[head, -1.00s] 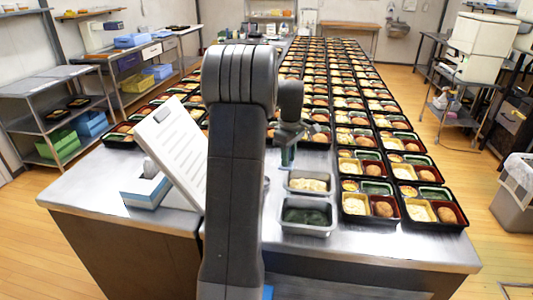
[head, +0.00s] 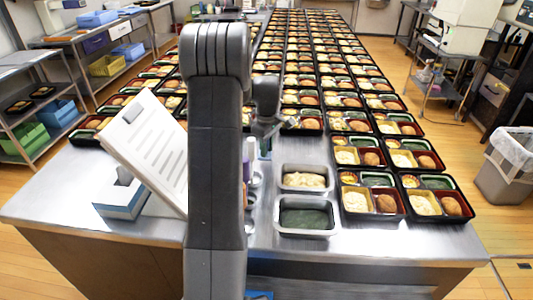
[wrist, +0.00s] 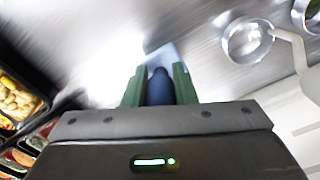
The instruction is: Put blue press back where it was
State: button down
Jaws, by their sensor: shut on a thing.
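My gripper (wrist: 158,72) is shut on the blue press (wrist: 160,92). In the wrist view its dark blue handle is between the two green fingers, with a pale blue flat part beyond, above the steel table. In the head view my arm hides most of the gripper and the press, just behind the metal pans. A pan of pale food (head: 303,182) and a pan of dark green food (head: 306,222) stand to the right of my arm.
Rows of filled bento trays (head: 371,213) cover the table to the right and back. A tilted white board (head: 148,141) and a tissue box (head: 123,195) stand at left. Round metal utensils (wrist: 246,40) lie near my gripper. Bare steel (head: 60,195) shows at front left.

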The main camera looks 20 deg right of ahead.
jog(key=shift+f, duration=1.55)
jog(key=c, duration=1.2)
grip_release()
notch_tip(320, 180, up, 12)
jog(key=shift+r, duration=0.15)
notch_tip(320, 180, down, 12)
jog(key=shift+r, duration=1.8)
jog(key=shift+f, duration=0.1)
